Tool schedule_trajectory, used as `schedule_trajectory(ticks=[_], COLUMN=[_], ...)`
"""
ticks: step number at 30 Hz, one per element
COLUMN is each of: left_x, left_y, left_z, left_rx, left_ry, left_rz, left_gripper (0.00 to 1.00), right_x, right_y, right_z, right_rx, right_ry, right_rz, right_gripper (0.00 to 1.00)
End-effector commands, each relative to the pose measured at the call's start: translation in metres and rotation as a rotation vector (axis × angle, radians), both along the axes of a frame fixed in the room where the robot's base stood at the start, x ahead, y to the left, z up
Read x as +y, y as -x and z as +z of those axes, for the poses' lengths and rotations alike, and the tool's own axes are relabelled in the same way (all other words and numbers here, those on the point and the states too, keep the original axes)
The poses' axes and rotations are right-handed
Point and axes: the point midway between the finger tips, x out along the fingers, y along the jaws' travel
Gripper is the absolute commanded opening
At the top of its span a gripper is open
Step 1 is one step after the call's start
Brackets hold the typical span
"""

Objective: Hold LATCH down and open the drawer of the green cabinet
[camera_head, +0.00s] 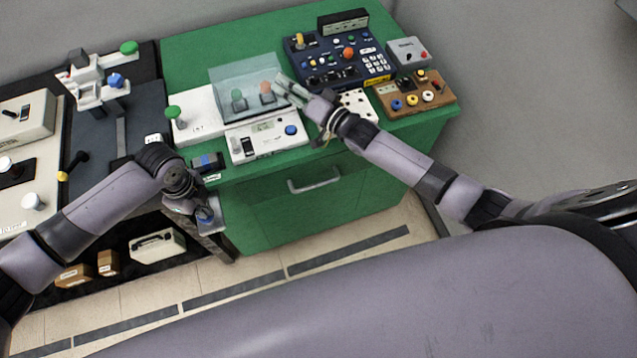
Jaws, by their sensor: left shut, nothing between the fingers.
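The green cabinet (262,222) stands in the middle, with a silver bar handle (314,181) on its front. The drawer front looks closed. A small dark blue switch unit (207,162) sits at the cabinet top's front left corner, with a small white label (212,178) below it. The lettering is too small to read, so I cannot tell whether it is LATCH.
A clear cover (235,75) stands over green and red buttons. Beside it are a white panel (265,138), a dark blue control console (335,55) and a brown block with knobs (415,97). A dark bench (138,105) adjoins on the left. Open floor lies before the cabinet.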

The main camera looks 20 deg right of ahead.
Motion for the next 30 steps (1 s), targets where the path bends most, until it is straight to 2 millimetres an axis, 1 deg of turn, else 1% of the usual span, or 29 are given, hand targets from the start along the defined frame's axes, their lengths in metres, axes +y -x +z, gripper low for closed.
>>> schedule_trajectory(ticks=[1, 2, 3, 4, 5, 6, 8, 9, 10, 11, 12, 15, 18, 21, 23, 26, 30], left_x=[0.000, 0.000, 0.000, 0.000, 0.000, 0.000, 0.000, 0.000, 0.000, 0.000, 0.000, 0.000, 0.000, 0.000, 0.000, 0.001, 0.001], left_y=[0.001, 0.001, 0.001, 0.001, 0.001, 0.001, 0.001, 0.001, 0.001, 0.001, 0.001, 0.001, 0.001, 0.001, 0.001, 0.001, 0.001], left_z=[-0.001, -0.001, -0.001, -0.001, -0.001, -0.001, -0.001, -0.001, -0.001, -0.001, -0.001, -0.001, -0.001, -0.001, -0.001, -0.001, -0.001], left_rx=[0.001, 0.001, 0.001, 0.001, 0.001, 0.001, 0.000, 0.000, 0.001, 0.001, 0.001, 0.001, 0.002, 0.003, 0.003, 0.003, 0.003], left_ry=[0.000, 0.000, 0.000, 0.000, 0.000, 0.000, 0.001, 0.001, 0.000, 0.000, 0.000, 0.000, 0.000, -0.001, -0.001, -0.001, -0.001], left_rz=[0.000, 0.000, 0.000, 0.000, 0.000, 0.000, 0.000, 0.000, 0.000, 0.000, 0.000, -0.001, -0.001, 0.000, 0.000, 0.000, 0.000], left_gripper=[0.00, 0.00, 0.00, 0.00, 0.00, 0.00, 0.00, 0.00, 0.00, 0.00, 0.00, 0.00, 0.00, 0.00, 0.00, 0.00, 0.00], right_x=[-0.009, -0.011, -0.014, -0.015, -0.018, -0.024, -0.035, -0.042, -0.045, -0.045, -0.042, -0.032, -0.025, -0.021, -0.020, -0.019, -0.019], right_y=[0.015, 0.027, 0.046, 0.060, 0.074, 0.092, 0.121, 0.141, 0.155, 0.169, 0.186, 0.219, 0.246, 0.260, 0.262, 0.255, 0.230], right_z=[-0.012, -0.020, -0.037, -0.050, -0.061, -0.075, -0.096, -0.110, -0.121, -0.134, -0.153, -0.189, -0.213, -0.226, -0.230, -0.233, -0.237], right_rx=[0.005, 0.014, 0.041, 0.063, 0.081, 0.103, 0.128, 0.143, 0.156, 0.174, 0.205, 0.278, 0.335, 0.368, 0.377, 0.380, 0.378], right_ry=[-0.068, -0.126, -0.225, -0.296, -0.361, -0.447, -0.566, -0.636, -0.678, -0.707, -0.725, -0.723, -0.716, -0.710, -0.708, -0.705, -0.704], right_rz=[0.010, 0.012, -0.001, -0.018, -0.039, -0.071, -0.127, -0.171, -0.208, -0.250, -0.310, -0.424, -0.500, -0.542, -0.553, -0.556, -0.554], right_gripper=[0.31, 0.31, 0.31, 0.31, 0.31, 0.31, 0.31, 0.31, 0.31, 0.31, 0.31, 0.31, 0.31, 0.31, 0.31, 0.31, 0.31])
